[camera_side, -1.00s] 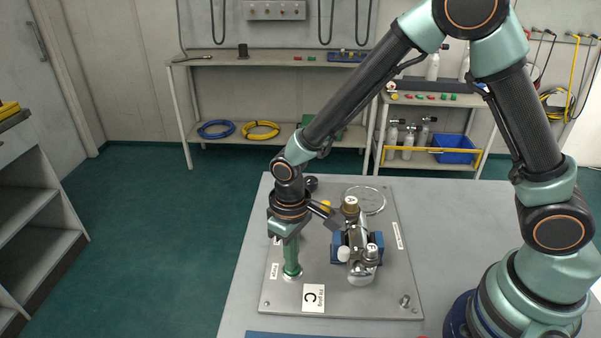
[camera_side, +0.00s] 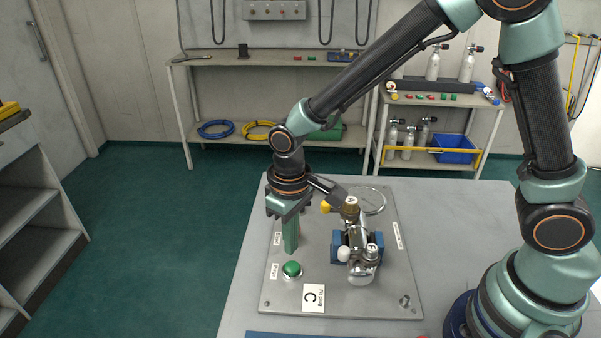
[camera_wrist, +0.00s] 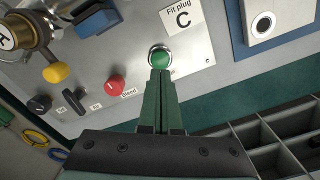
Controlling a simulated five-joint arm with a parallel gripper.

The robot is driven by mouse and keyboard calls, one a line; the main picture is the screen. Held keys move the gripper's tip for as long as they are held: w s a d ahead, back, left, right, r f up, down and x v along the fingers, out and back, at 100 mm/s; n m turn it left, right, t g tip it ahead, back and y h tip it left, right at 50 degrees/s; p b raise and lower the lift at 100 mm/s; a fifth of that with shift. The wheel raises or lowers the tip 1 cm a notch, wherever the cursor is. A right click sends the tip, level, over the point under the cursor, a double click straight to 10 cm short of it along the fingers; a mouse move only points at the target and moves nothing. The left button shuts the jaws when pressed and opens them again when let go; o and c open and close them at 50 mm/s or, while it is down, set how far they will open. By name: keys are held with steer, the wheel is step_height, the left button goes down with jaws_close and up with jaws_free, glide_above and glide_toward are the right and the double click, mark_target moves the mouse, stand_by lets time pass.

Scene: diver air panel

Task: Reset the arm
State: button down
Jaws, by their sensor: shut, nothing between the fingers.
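My gripper (camera_side: 291,251) is shut and empty, its green fingers pointing down over the left part of the grey panel (camera_side: 330,305). A round green button (camera_side: 291,269) in a metal ring sits just below the fingertips, with a gap between them. In the wrist view my gripper (camera_wrist: 160,74) points at the green button (camera_wrist: 160,58). A red button (camera_wrist: 115,85) sits to the left of the fingers there. A card reading "Fit plug C" (camera_side: 313,298) lies near the panel's front edge.
A metal valve assembly (camera_side: 360,265) rests in a blue cradle (camera_side: 337,246) right of my gripper. A yellow knob (camera_side: 325,207) is behind it. The wrist view shows a black knob (camera_wrist: 40,103) and a black lever (camera_wrist: 74,101). The table right of the panel (camera_side: 455,235) is clear.

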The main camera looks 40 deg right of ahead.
steer(key=shift+r, duration=1.05)
steer(key=s+d+r+m+t, duration=0.1)
steer(key=s+d+r+t, duration=0.1)
steer(key=d+r, duration=0.5)
steer(key=s+d+r+m+t, duration=0.2)
steer(key=s+d+r+t, duration=0.1)
steer(key=d+r, duration=0.5)
steer(key=shift+s+d+r+t, duration=0.25)
steer(key=shift+s+d, duration=0.2)
steer(key=shift+s, duration=0.3)
